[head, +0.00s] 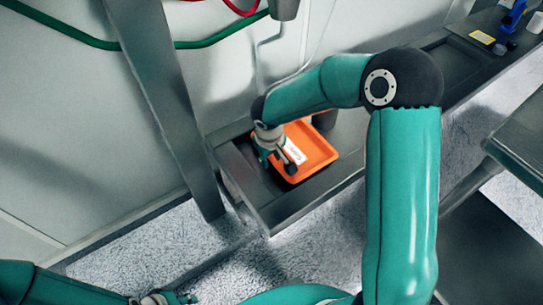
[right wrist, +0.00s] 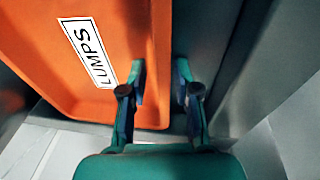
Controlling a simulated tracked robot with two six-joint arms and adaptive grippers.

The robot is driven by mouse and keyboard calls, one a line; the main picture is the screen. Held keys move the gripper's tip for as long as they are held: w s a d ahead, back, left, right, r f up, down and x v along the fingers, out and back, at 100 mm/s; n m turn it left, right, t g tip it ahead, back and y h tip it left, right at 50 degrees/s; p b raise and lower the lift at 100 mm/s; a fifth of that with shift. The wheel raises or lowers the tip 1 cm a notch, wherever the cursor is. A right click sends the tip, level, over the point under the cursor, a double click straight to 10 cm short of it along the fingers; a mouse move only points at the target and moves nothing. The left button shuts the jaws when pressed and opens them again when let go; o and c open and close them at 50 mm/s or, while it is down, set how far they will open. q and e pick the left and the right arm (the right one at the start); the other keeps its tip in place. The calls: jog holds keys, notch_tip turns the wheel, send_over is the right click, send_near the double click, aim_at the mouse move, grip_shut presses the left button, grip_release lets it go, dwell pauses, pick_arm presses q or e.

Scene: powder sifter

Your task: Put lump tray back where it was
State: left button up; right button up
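The orange lump tray (head: 318,149) sits on the left end of a long dark grey shelf in the head view. Its white "LUMPS" label shows in the right wrist view, where the tray (right wrist: 115,25) fills the upper left. My right gripper (head: 279,163) is at the tray's left side. In the right wrist view its two fingers (right wrist: 160,85) are apart, one over the tray's inside and one outside its wall, with the rim between them. My left gripper (head: 167,298) shows only partly at the bottom edge; its fingers are too small to read.
The dark shelf (head: 262,207) runs to the upper right, with a yellow-labelled item (head: 482,37) and a blue item (head: 514,16) at its far end. A grey upright post (head: 160,90) stands left of the tray. A dark table edge (head: 520,143) is at right.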

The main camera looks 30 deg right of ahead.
jog(key=shift+r, duration=0.1)
jog(key=shift+r, duration=0.3)
jog(key=shift+o, duration=0.2)
jog(key=p+v, duration=0.2)
jog(key=v, duration=0.9)
notch_tip(320, 180, up, 5)
jog(key=w+g+p, duration=0.2)
jog(key=p, duration=0.2)
jog(key=f, duration=0.7)
jog(key=f+b, duration=0.1)
jog(key=f, duration=0.2)
jog(key=shift+w+d+f, duration=0.1)
jog(key=shift+d+f, duration=0.2)
jog(key=shift+d, duration=0.1)
jog(key=shift+d+f+b, duration=0.15)
jog(key=shift+f, duration=1.4)
jog(key=shift+d+f+b, duration=0.15)
jog(key=shift+f, duration=1.45)
jog(key=shift+c, duration=0.3)
